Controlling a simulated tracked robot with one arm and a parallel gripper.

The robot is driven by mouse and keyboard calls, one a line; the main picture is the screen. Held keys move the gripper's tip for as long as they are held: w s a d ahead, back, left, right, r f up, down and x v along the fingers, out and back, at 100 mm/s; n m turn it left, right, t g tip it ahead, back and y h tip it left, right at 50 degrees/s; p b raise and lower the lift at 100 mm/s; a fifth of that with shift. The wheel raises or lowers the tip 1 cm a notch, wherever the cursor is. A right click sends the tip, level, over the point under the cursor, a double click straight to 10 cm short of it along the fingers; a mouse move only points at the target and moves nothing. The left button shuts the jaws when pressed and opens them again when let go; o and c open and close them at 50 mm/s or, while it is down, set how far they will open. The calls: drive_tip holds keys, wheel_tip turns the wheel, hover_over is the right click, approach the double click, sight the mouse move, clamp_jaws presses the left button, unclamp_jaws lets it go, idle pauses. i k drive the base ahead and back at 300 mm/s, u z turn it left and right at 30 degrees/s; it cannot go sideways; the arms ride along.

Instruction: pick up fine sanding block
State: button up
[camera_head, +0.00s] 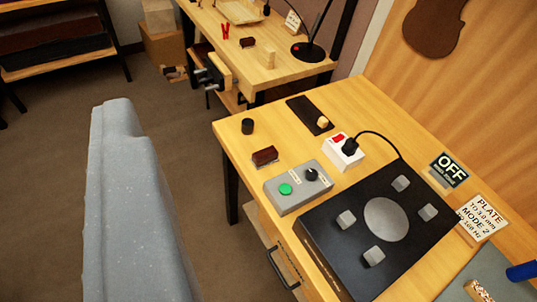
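No block carries a label I can read, so I cannot tell for sure which is the fine sanding block. A small dark reddish-brown block (265,156) with a pale lower edge lies on the near bench, left of the grey control box. A similar dark brown block (247,42) sits on the far bench, and a pale wooden block (269,57) stands near it. A large pale grey-blue shape fills the lower left and looks like part of my arm, well left of the near bench.
The near bench (240,130) holds a black cylinder (248,126), the control box (298,187) with a green button, a white switch box (343,152) and a black plate device (330,235). A dark mat (303,109) lies behind. The far bench has a vise and lamp. Brown floor is open at left.

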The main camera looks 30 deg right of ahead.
sight(261, 159)
drive_tip(key=u, duration=0.1)
drive_tip(key=i, duration=1)
drive_tip(key=z, duration=0.1)
